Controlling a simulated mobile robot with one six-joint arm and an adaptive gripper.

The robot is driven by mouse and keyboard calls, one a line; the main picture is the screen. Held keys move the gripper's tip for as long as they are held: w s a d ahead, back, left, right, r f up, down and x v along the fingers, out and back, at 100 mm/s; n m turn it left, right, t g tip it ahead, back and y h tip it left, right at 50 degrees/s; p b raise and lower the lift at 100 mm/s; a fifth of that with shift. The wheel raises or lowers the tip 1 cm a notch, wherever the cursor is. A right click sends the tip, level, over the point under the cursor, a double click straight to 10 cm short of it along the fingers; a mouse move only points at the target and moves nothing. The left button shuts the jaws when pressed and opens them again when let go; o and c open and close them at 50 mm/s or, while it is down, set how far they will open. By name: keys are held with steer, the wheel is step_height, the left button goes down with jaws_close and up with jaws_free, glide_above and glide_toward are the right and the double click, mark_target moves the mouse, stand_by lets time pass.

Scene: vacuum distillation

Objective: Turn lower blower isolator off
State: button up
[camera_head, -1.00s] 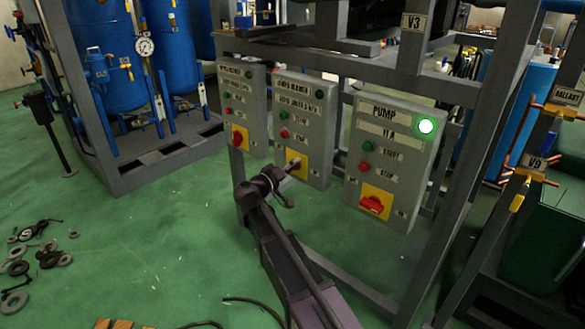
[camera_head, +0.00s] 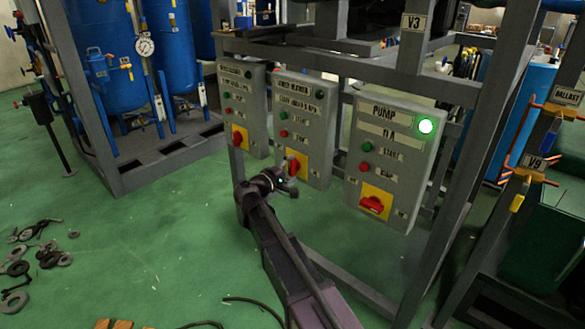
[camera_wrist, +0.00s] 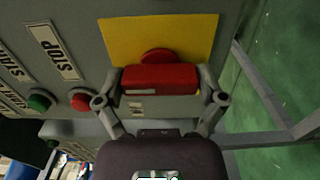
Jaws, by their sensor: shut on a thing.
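The red isolator handle (camera_head: 292,165) sits on a yellow plate (camera_head: 301,158) low on the middle grey panel (camera_head: 318,125). The panel's label is too blurred to read surely. Its lamp (camera_head: 320,93) is dark. In the head view my gripper (camera_head: 289,186) is at the handle, and the fingers are hard to make out. In the wrist view my gripper (camera_wrist: 160,84) is shut on the red handle (camera_wrist: 160,79), one finger at each end. The handle lies across the picture, with its round red base and the yellow plate (camera_wrist: 185,32) behind.
The pump panel (camera_head: 395,160) to the right has a lit green lamp (camera_head: 426,126) and a red handle (camera_head: 371,204). Another panel (camera_head: 242,110) stands close on the left. A grey frame post (camera_head: 490,140) rises on the right.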

steer(key=shift+s+d, duration=0.1)
steer(key=o, duration=0.8)
steer(key=shift+v, duration=6)
